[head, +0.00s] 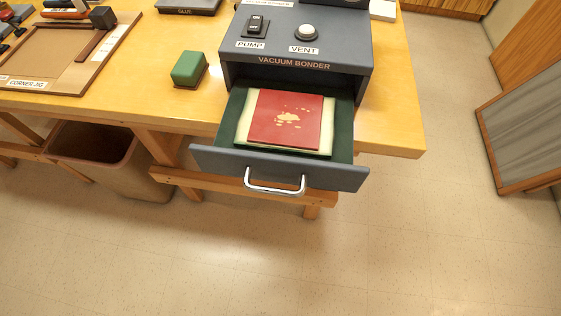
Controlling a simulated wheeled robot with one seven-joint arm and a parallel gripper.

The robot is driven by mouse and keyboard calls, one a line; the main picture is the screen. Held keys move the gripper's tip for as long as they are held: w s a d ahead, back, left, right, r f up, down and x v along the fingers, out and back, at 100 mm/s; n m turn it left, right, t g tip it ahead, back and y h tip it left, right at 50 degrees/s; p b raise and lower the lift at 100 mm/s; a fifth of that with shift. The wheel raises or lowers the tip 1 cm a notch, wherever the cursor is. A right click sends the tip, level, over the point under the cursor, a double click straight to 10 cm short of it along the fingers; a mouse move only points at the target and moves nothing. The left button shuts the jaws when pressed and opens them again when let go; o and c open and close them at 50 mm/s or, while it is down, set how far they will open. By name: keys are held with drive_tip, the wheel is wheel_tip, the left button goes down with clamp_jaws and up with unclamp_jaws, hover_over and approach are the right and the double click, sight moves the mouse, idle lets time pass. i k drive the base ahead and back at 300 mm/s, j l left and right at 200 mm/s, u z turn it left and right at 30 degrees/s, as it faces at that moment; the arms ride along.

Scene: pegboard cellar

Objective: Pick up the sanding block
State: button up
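A small green block with a dark reddish-brown underside (188,68), which looks like the sanding block, sits on the yellow wooden workbench (390,110). It is near the bench's front edge, just left of the vacuum bonder (300,62). Nothing covers it. My gripper is not in view.
The bonder's drawer (212,157) is pulled out past the bench edge, with a red panel (290,118) on a pale sheet inside. A corner jig (75,80) lies left on the bench. A bin (90,150) stands below. The floor in front is clear.

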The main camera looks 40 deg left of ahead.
sight(188, 72)
drive_tip(key=u, duration=1.55)
drive_tip(key=i+j, duration=0.1)
drive_tip(key=j, duration=0.4)
drive_tip(key=i+j, duration=0.1)
drive_tip(key=j, duration=0.4)
